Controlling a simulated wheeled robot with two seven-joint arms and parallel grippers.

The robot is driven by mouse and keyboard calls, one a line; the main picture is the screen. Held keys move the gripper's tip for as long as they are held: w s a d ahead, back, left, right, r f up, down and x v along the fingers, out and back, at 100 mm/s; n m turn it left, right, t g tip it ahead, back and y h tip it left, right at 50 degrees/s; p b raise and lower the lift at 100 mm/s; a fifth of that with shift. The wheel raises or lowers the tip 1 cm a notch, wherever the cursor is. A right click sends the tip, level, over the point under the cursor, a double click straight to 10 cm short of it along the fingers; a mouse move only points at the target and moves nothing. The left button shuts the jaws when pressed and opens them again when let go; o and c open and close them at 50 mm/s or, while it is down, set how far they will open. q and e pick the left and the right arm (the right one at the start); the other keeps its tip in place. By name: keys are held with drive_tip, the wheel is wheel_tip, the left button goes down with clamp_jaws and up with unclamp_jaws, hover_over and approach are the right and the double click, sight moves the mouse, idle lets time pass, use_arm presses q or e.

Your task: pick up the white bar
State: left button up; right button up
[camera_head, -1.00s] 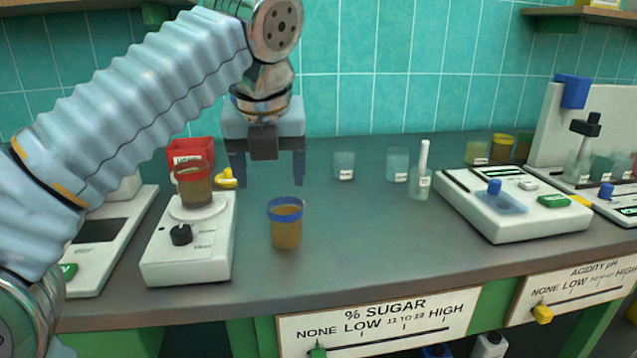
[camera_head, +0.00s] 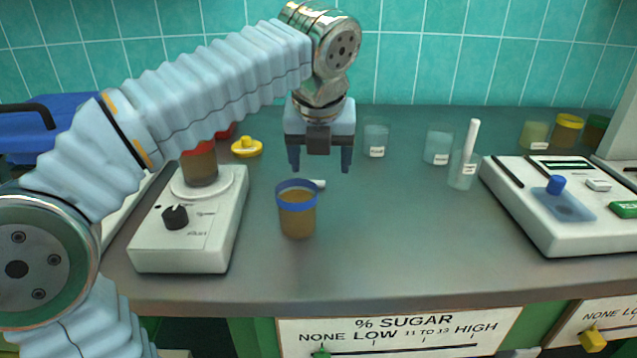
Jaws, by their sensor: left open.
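A small white bar (camera_head: 318,184) lies on the grey bench just behind the right side of a blue-rimmed cup of brown liquid (camera_head: 297,212). The cup may hide part of it. My left gripper (camera_head: 320,164) points down with its two dark fingers apart and nothing between them. In the picture its fingertips are just above the white bar; the exact height gap is hard to tell. A longer white rod (camera_head: 470,146) stands in a clear beaker (camera_head: 462,172) to the right. My right gripper is not in view.
A white stirrer device (camera_head: 190,235) with a brown-filled cup (camera_head: 200,168) on it stands left of the blue-rimmed cup. A yellow object (camera_head: 247,147) and clear beakers (camera_head: 376,138) are further back. A white instrument (camera_head: 560,215) stands right.

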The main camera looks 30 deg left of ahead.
sight(318, 181)
use_arm(q)
drive_tip(key=x, duration=0.5)
drive_tip(key=shift+w+a+f, duration=0.15)
drive_tip(key=shift+w+a, duration=0.1)
drive_tip(key=shift+a, duration=0.2)
drive_tip(key=c, duration=1.1)
